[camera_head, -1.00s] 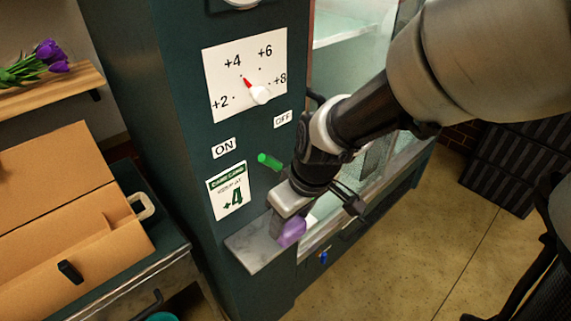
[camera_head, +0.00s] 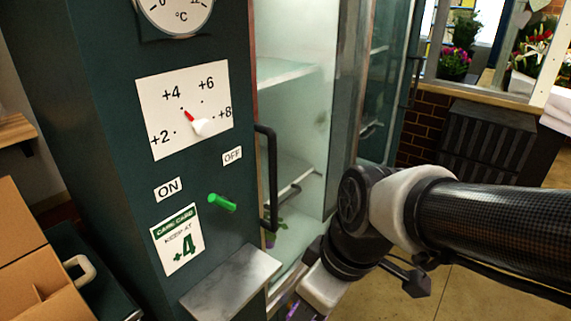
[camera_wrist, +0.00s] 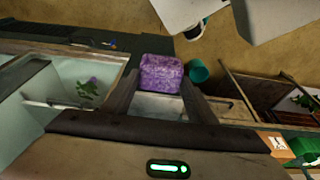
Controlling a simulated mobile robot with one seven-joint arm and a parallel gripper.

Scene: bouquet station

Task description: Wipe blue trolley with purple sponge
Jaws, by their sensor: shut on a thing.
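The purple sponge (camera_wrist: 161,72) is a mottled purple block, held between the fingertips of my gripper (camera_wrist: 161,88) in the wrist view. In the head view my gripper (camera_head: 308,300) is at the bottom edge, in front of the cooler. Only a small purple sliver shows beside it there, and the fingertips are mostly cut off. I cannot make out a blue trolley in either view now.
A dark green cabinet carries a dial (camera_head: 185,112), a green lever (camera_head: 222,203) and a marble ledge (camera_head: 233,283). The glass cooler (camera_head: 300,100) has a dark handle (camera_head: 268,180). A cardboard box (camera_head: 20,265) stands left. A teal container (camera_wrist: 199,70) shows beyond the sponge.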

